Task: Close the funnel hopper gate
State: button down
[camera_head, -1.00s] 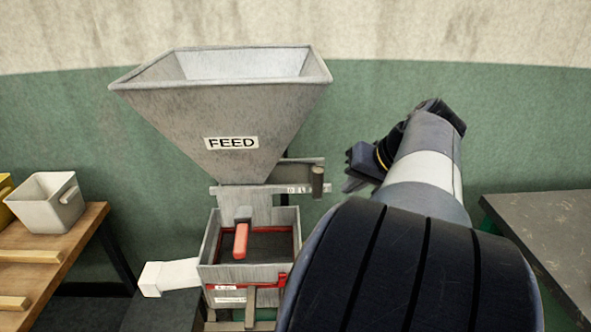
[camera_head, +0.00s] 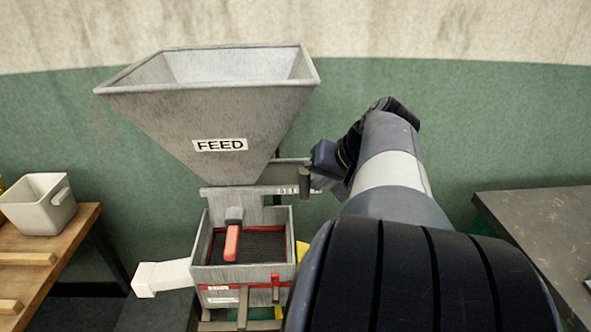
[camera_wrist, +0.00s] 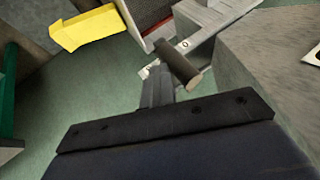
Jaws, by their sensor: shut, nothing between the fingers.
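The grey metal funnel hopper (camera_head: 215,115), marked FEED, stands left of my arm in the head view. Its sliding gate (camera_head: 287,170) sticks out to the right below the funnel, with a dark upright peg handle (camera_head: 304,178) at its end. In the wrist view the peg handle (camera_wrist: 178,62) lies just beyond my fingertips, over a pale marked rail (camera_wrist: 200,42). My gripper (camera_head: 318,182) is shut and empty, right beside the handle on its outer side. In the wrist view the shut fingers (camera_wrist: 158,88) come very near the handle; I cannot tell whether they touch it.
Below the funnel is a box with a red lever (camera_head: 232,243) and a white chute (camera_head: 163,277). A yellow chute (camera_wrist: 95,27) shows in the wrist view. A wooden table with a white bin (camera_head: 40,204) is at left, a dark table (camera_head: 540,235) at right.

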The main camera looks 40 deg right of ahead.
jog(key=w+a, duration=0.1)
jog(key=a, duration=0.2)
jog(key=w+a, duration=0.1)
jog(key=shift+w+a, duration=0.15)
jog(key=shift+w, duration=0.15)
